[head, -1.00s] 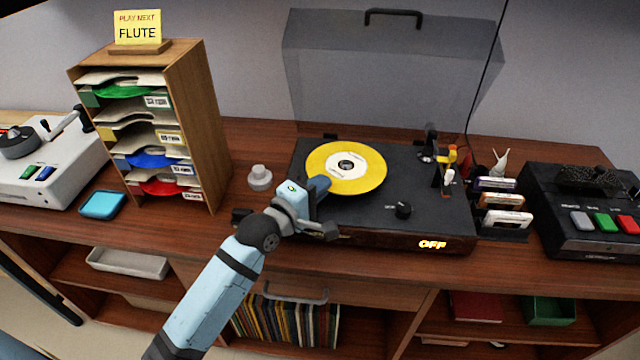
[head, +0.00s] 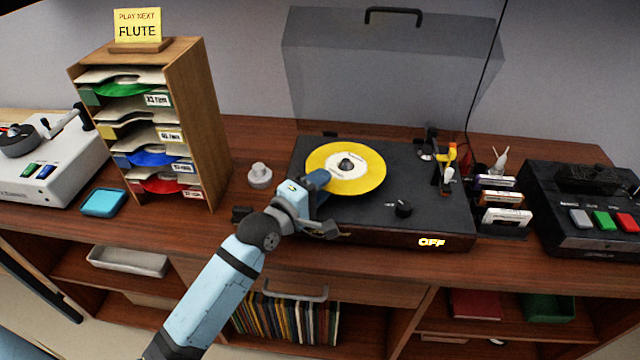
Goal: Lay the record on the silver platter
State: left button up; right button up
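The yellow record (head: 369,179) with a white label lies flat over the platter spot of the dark turntable (head: 360,213). A dark knob, seemingly the spindle, shows at its centre. The silver platter is hidden under the record, and I cannot tell whether the record touches it all round. My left gripper (head: 317,184) is at the record's near left edge and looks shut on it, though the arm partly hides the fingers. My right gripper is not in view.
The tonearm (head: 447,170) stands at the turntable's right, clear of the record. A grey puck-like piece (head: 260,175) and a wooden record rack (head: 208,125) are at the left. Cassettes (head: 506,218) stand at the right. The smoky lid (head: 390,75) is raised behind.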

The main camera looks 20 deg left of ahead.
pick_arm(q)
jog(key=shift+c, duration=0.8)
jog(key=shift+s, duration=0.15)
jog(key=shift+p+v, duration=0.6)
jog(key=shift+v, duration=0.45)
jog(key=p+v, duration=0.1)
jog(key=v, duration=0.3)
jog(key=shift+s+a, duration=0.2)
jog(key=shift+s, duration=0.05)
jog(key=shift+s, duration=0.1)
